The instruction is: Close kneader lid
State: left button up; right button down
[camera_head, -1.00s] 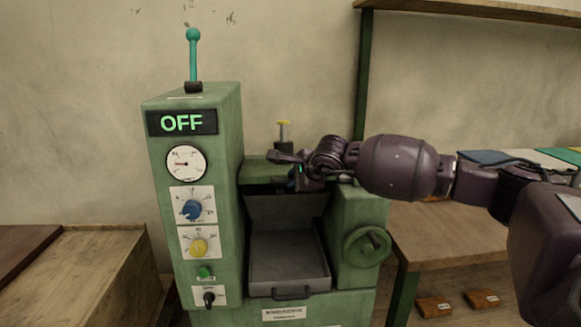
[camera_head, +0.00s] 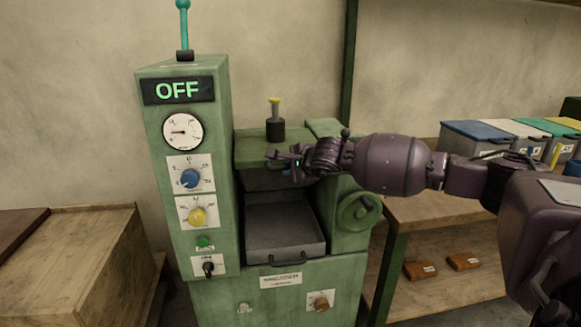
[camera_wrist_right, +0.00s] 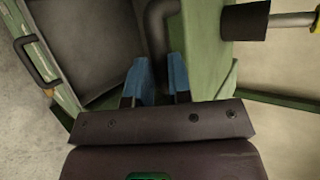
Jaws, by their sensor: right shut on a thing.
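The green kneader (camera_head: 215,240) stands in front of me, its display reading OFF. Its green lid (camera_head: 252,150) is at the back of the opening, tilted, and covers only the rear part. A grey tray (camera_head: 282,255) with a front handle shows below it, uncovered. My right gripper (camera_head: 283,160) is at the lid's front edge. In the right wrist view its blue fingers (camera_wrist_right: 157,82) are shut on the dark bent lid handle (camera_wrist_right: 158,25); the gripped part is mostly hidden. My left gripper is out of view.
A green handwheel (camera_head: 360,212) is on the kneader's right. A wooden bench (camera_head: 440,225) with coloured-lid bins stands at right, and a wooden crate (camera_head: 75,260) at left.

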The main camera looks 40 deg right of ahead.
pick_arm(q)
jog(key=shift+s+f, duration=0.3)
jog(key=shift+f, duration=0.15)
pick_arm(e)
jog(key=f, duration=0.3)
jog(key=shift+s+a+f+g, duration=0.15)
jog(key=shift+s+f+g, duration=0.05)
jog(key=shift+s+g, duration=0.1)
jog(key=c, duration=1.1)
grip_release()
jog(key=shift+w+f, duration=0.1)
jog(key=shift+f, duration=0.05)
jog(key=shift+o, duration=0.2)
jog(key=shift+r, duration=0.25)
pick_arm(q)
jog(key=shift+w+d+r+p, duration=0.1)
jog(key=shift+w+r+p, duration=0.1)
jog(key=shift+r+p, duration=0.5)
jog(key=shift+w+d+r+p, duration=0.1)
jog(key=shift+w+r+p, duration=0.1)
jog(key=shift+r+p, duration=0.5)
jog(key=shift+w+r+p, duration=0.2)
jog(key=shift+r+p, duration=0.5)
pick_arm(e)
jog(key=r+v, duration=0.1)
jog(key=v, duration=1)
jog(key=shift+w, duration=0.2)
